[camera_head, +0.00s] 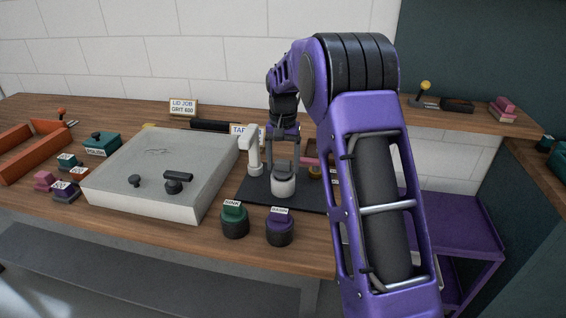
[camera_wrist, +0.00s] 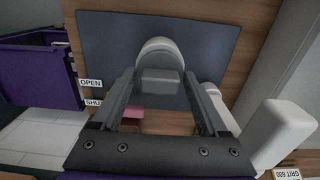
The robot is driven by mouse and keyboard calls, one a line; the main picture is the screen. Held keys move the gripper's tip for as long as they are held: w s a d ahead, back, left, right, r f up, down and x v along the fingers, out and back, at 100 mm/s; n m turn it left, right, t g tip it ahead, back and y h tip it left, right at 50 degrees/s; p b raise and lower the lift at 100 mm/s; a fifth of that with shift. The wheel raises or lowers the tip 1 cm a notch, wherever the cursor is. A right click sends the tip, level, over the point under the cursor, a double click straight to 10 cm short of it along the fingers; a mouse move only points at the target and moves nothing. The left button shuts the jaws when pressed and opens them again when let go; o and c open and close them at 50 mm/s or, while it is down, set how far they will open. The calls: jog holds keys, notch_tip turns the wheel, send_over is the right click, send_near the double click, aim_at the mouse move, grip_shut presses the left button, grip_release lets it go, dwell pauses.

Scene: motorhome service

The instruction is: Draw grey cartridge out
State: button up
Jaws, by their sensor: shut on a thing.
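The grey cartridge (camera_head: 284,168) shows as a grey block at the top of a white rounded body (camera_head: 284,187) on a dark mat (camera_head: 255,190). My gripper (camera_head: 283,162) comes down from above and is shut on the grey block. In the wrist view the grey block (camera_wrist: 160,82) sits between my two fingers, with the white rounded body (camera_wrist: 160,48) beyond it. I cannot tell how far the cartridge sits inside the white body. A white tap (camera_head: 252,150) stands on the mat just left of my gripper.
Green (camera_head: 235,219) and purple (camera_head: 280,227) labelled knobs stand at the front edge. A pale sink lid (camera_head: 165,170) with black handles lies left. An orange tray (camera_head: 30,150) is far left. A purple cart (camera_head: 455,225) stands right. My arm hides the bench's right part.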

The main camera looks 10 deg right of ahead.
grip_shut()
jog(key=shift+r+p, duration=1.1)
jog(key=shift+r, duration=2.35)
